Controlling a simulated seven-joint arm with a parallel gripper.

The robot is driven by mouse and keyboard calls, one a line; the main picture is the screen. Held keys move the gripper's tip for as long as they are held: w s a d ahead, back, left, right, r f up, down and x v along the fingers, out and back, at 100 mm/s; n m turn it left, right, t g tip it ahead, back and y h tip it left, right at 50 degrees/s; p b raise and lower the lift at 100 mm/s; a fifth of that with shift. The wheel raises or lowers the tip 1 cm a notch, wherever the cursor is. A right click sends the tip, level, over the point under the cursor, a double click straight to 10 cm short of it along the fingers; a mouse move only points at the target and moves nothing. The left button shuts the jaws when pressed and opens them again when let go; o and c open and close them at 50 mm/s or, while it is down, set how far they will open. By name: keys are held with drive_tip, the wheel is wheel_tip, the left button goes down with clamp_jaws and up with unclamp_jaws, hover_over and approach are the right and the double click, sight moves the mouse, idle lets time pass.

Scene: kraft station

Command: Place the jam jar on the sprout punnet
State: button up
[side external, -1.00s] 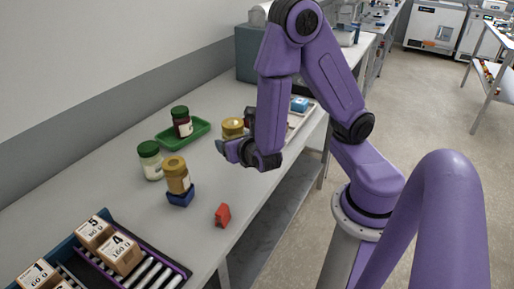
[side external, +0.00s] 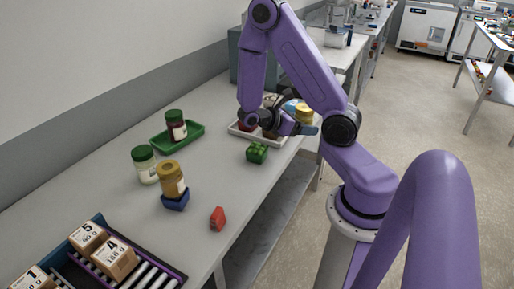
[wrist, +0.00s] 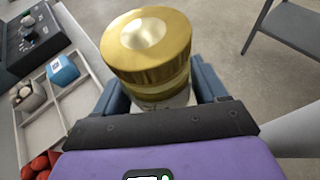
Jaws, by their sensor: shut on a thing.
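My gripper (side external: 308,129) is shut on a gold-lidded jar (wrist: 150,50), roughly upright, by the bench's right edge; its lid also shows in the side view (side external: 304,112). Its contents are hidden. A small green bumpy block (side external: 257,152), which looks like the sprout punnet, sits on the bench left of and nearer than my gripper, with nothing on top. A dark red jar with a green lid (side external: 176,127), looking like jam, stands in a green tray (side external: 197,130). I cannot tell for sure which jar is the jam jar.
A gold-lidded amber jar (side external: 172,180) stands on a blue block (side external: 175,202). A pale jar with a green lid (side external: 145,165) and a red piece (side external: 218,218) are nearby. A divided tray (wrist: 75,95) holds small items. Numbered boxes (side external: 115,258) are at the front.

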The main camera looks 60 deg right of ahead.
drive_tip(key=s+a+f+m+g+y, duration=0.1)
drive_tip(key=s+a+m+g+y, duration=0.15)
drive_tip(key=s+m+y, duration=0.45)
drive_tip(key=s+a+m+g+y, duration=0.2)
drive_tip(key=s+a+m+y, duration=0.15)
drive_tip(key=m+y, duration=0.7)
drive_tip(key=w+a+r+m+t+y, duration=0.2)
drive_tip(key=w+a+r+m+t, duration=0.25)
drive_tip(key=m+t, duration=0.6)
drive_tip(key=w+a+r+m+t+y, duration=0.25)
drive_tip(key=w+r+m+t, duration=0.25)
drive_tip(key=m+t, duration=0.5)
drive_tip(key=n, duration=0.1)
hover_over(257, 147)
drive_tip(key=shift+t, duration=0.3)
drive_tip(key=shift+s+a+f, duration=0.1)
drive_tip(key=shift+f, duration=2.35)
drive_tip(key=shift+s+a+f, duration=0.1)
drive_tip(key=shift+f, duration=2.35)
drive_tip(key=shift+w+d+f, duration=0.1)
drive_tip(key=shift+w+f, duration=0.05)
drive_tip(key=shift+f, duration=1.55)
